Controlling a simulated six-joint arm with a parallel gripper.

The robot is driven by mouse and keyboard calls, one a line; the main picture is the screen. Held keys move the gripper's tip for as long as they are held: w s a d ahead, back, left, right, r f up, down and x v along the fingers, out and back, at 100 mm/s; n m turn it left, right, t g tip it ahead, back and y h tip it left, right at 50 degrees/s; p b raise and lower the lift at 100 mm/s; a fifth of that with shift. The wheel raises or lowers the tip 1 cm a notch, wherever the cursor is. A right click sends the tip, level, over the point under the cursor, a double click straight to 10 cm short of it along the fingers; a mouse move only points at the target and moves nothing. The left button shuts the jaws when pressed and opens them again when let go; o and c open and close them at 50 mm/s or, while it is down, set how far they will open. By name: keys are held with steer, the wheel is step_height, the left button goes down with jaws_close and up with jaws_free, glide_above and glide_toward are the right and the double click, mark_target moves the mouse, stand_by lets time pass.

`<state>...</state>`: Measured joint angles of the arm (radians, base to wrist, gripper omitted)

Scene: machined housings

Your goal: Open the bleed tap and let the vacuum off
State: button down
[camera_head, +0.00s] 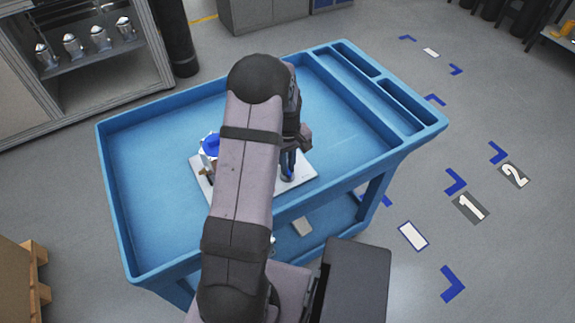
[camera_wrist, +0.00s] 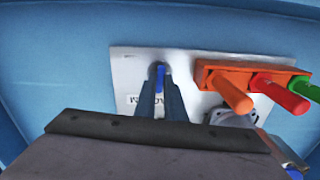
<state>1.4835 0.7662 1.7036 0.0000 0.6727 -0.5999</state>
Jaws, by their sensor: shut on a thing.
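A white plate (camera_head: 304,174) lies in the blue cart's top tray; it also shows in the wrist view (camera_wrist: 130,62). A small blue piece (camera_wrist: 161,74), which looks like the bleed tap's handle, stands at the plate's left part in the wrist view. My gripper (camera_wrist: 160,82) is shut on this blue piece, one dark finger on each side. In the head view my gripper (camera_head: 288,172) is low over the plate's right side, and my arm hides much of the plate. The tap's body is hidden by the fingers.
In the wrist view, an orange block (camera_wrist: 213,76) with orange, red and green handles stands right of my fingers. A round metal part (camera_wrist: 231,118) is below it. The blue tray (camera_head: 150,190) has raised rims and clear floor around the plate.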

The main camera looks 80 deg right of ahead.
steer(key=shift+r+n, duration=0.1)
steer(key=shift+n, duration=0.2)
steer(key=c, duration=1.8)
jaws_free()
steer(key=shift+c, duration=0.2)
steer(key=shift+r+b, duration=0.85)
steer(key=shift+r, duration=2.8)
steer(key=shift+w, duration=0.1)
